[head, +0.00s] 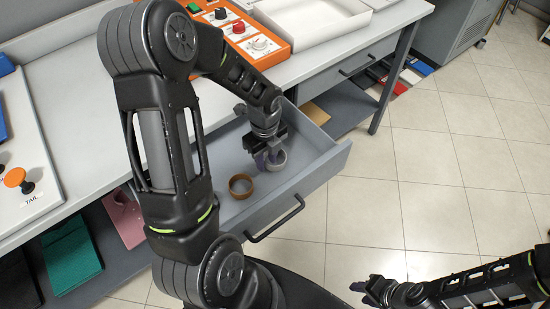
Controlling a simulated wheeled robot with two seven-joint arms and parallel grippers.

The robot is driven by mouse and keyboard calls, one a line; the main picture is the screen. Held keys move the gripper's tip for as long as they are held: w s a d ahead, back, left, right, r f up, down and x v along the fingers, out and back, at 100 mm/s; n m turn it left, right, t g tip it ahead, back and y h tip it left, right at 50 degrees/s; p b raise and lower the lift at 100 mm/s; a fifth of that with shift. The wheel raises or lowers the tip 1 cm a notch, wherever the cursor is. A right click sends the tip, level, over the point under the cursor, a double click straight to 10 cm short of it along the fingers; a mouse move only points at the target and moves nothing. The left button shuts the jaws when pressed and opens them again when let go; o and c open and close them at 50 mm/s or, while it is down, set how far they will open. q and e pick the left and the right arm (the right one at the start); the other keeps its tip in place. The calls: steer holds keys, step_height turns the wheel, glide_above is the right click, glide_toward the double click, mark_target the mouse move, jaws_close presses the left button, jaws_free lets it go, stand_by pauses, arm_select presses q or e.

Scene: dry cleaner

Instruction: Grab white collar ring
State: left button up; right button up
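A brown ring (241,186) lies in the drawer to the left and nearer. My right gripper (368,289) is at the bottom of the view, over the floor and away from the drawer; its finger gap is too small to judge.
The drawer's front wall and handle (275,219) stick out over the tiled floor. On the counter above are an orange control box (240,30) and a white tray (312,22). A lower shelf holds colored folders (70,255). Floor to the right is clear.

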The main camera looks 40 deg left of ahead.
stand_by(0.4)
arm_select(q)
jaws_close()
stand_by(0.4)
